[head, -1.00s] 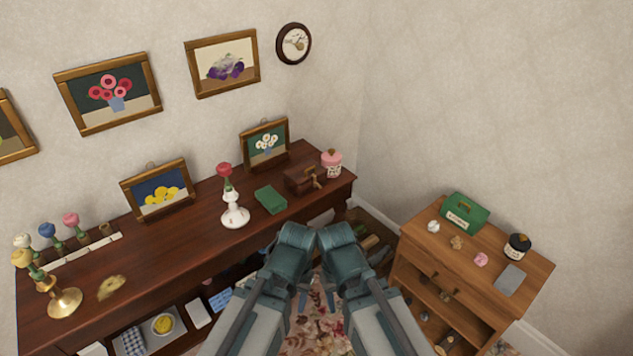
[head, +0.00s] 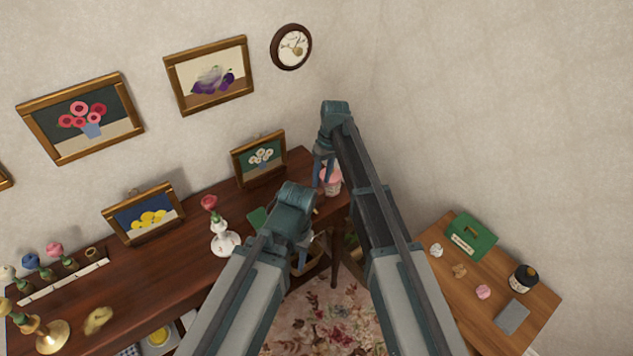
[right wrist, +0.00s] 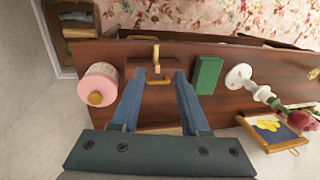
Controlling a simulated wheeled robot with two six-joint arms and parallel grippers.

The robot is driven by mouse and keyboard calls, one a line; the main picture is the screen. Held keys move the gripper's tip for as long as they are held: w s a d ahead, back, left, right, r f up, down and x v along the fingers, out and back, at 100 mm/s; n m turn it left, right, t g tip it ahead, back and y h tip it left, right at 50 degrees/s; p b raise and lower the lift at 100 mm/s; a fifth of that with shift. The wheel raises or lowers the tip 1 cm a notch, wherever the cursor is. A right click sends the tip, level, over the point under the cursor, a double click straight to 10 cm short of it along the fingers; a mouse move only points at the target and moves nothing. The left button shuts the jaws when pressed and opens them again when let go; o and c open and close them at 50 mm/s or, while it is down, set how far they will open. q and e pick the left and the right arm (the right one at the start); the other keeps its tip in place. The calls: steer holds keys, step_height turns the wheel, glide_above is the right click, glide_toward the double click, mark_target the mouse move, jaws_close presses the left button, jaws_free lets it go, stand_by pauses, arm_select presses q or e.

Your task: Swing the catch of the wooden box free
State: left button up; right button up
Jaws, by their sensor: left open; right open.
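The wooden box (right wrist: 160,98) shows in the right wrist view on the dark table, with a brass handle (right wrist: 158,83) on top. A pale brass-coloured catch (right wrist: 156,55) stands out on the side facing the table's front edge. My right gripper (right wrist: 158,74) is open above the box, one finger at each side of it; I cannot tell whether they touch it. In the head view my right gripper (head: 323,180) points down over the table's right end. My left gripper (head: 301,268) is open, lower and in front of the table, and hides most of the box there.
A pink jar (right wrist: 98,85) stands close beside the box. Framed pictures lean at the back.

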steer(key=f+b, duration=0.4)
steer(key=a+f+b, duration=0.1)
steer(key=f+b, duration=0.3)
steer(key=b, duration=0.1)
steer(key=a+f+b, duration=0.1)
steer(key=f+b, duration=0.3)
steer(key=f, duration=0.1)
steer(key=shift+w+b, duration=0.1)
steer(key=shift+b, duration=0.2)
jaws_close()
stand_by(0.3)
